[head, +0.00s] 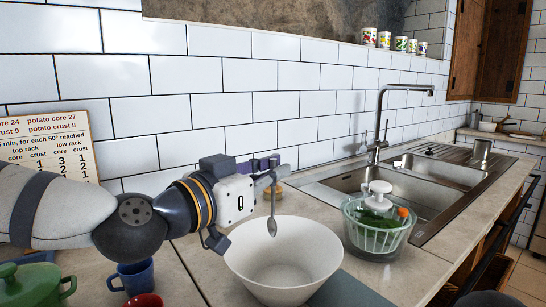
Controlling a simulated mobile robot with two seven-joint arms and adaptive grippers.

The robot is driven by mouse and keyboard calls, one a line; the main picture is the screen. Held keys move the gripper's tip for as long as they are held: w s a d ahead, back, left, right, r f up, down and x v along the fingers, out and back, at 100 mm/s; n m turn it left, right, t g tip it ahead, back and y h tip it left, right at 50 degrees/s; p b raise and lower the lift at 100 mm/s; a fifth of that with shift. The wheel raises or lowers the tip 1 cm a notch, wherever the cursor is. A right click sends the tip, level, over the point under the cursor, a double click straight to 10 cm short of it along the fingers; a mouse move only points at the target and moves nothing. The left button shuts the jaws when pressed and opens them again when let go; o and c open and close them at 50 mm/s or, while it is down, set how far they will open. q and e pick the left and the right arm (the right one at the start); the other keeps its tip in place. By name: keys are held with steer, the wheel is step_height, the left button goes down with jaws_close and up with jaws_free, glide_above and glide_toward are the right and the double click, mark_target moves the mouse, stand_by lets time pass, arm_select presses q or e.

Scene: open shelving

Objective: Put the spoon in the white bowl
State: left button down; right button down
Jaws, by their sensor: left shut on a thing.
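A metal spoon (272,222) hangs upright, bowl end down, from my left gripper (275,178). The gripper is shut on the upper part of the spoon's handle. The white bowl (284,262) stands on the counter just below. In the picture the spoon's lower end overlaps the bowl's far rim and upper inside; I cannot tell how deep it reaches. The bowl looks empty. My right gripper is not in view.
A blue mug (134,277), green pot (35,284) and red item (143,300) are at the lower left.

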arm_select(q)
steer(key=shift+s+f, duration=0.1)
steer(key=shift+f, duration=0.1)
steer(key=c, duration=1.7)
jaws_free()
steer(key=shift+o, duration=0.2)
steer(key=v, duration=1.2)
